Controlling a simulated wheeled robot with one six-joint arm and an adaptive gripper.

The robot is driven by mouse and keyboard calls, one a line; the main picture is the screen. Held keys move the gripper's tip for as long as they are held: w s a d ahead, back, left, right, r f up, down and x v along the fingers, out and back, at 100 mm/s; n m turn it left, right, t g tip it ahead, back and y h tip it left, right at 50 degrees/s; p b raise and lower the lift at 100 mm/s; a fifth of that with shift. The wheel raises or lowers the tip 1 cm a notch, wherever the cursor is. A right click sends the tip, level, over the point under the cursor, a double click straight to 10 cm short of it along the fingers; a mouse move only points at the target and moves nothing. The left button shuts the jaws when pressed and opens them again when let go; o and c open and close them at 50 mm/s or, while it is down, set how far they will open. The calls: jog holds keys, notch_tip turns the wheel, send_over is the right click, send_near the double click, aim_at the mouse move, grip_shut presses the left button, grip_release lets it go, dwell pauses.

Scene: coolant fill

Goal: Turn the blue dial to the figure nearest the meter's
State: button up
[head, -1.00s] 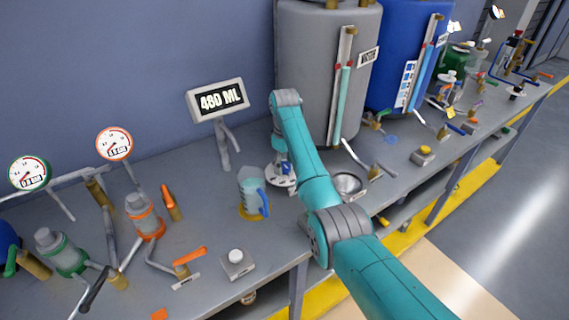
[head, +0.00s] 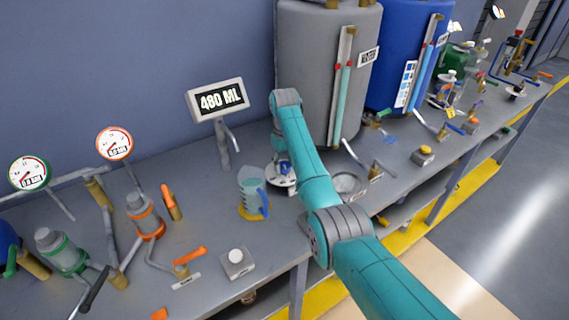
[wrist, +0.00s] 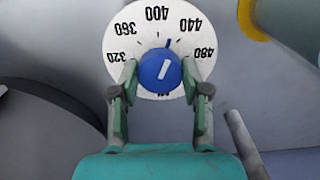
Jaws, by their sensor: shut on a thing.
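The meter (head: 221,99) stands on the bench in the head view and reads 480 ML. The blue dial (wrist: 159,71) shows in the wrist view on a round white plate (wrist: 122,52) with figures 320, 360, 400, 440 and 480. The dial's white line points up and slightly right, between 400 and 440. My gripper (wrist: 160,80) is shut on the blue dial, one finger on each side. In the head view the white plate (head: 274,177) shows below my arm's end, which partly hides the dial.
A jug (head: 250,190) of bluish liquid stands left of the dial. A grey tank (head: 305,70) and a blue tank (head: 400,50) stand behind. Gauges and valves fill the left of the bench.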

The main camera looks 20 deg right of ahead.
aim_at(284, 165)
jog(key=m, duration=0.5)
jog(key=shift+m, duration=0.3)
jog(key=m, duration=0.5)
jog(key=shift+m, duration=0.4)
jog(key=o, duration=1.1)
jog(key=shift+o, duration=0.2)
jog(key=shift+r, duration=3.75)
